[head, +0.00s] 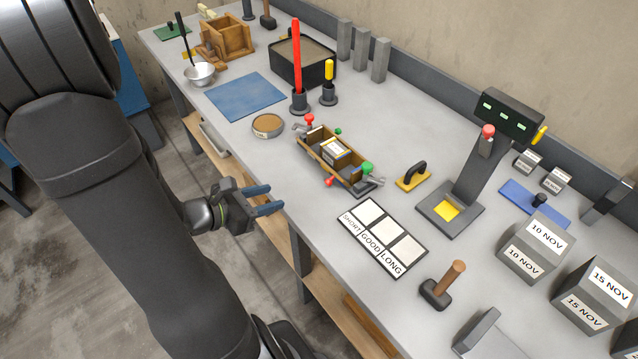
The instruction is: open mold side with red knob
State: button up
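The mold (322,163) is a long wooden box on the grey bench, with its walls standing. A red knob (309,119) stands at its far left end, and a smaller red knob (330,181) sits low on its near side. A green knob (367,168) is at its right end and a small green one (338,131) on the far side. A pale block with a label (335,149) lies inside. My gripper (269,199) is open and empty near the bench's front edge, left of and nearer than the mold, touching nothing.
A round tan-topped dish (267,125) and a blue mat (245,96) lie left of the mold. A yellow float with a black handle (412,177) lies to its right. The SHORT/GOOD/LONG board (382,237) lies in front. Bare bench separates my gripper from the mold.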

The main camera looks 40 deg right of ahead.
jog(key=x, duration=1.6)
jog(key=shift+d, duration=0.15)
grip_shut()
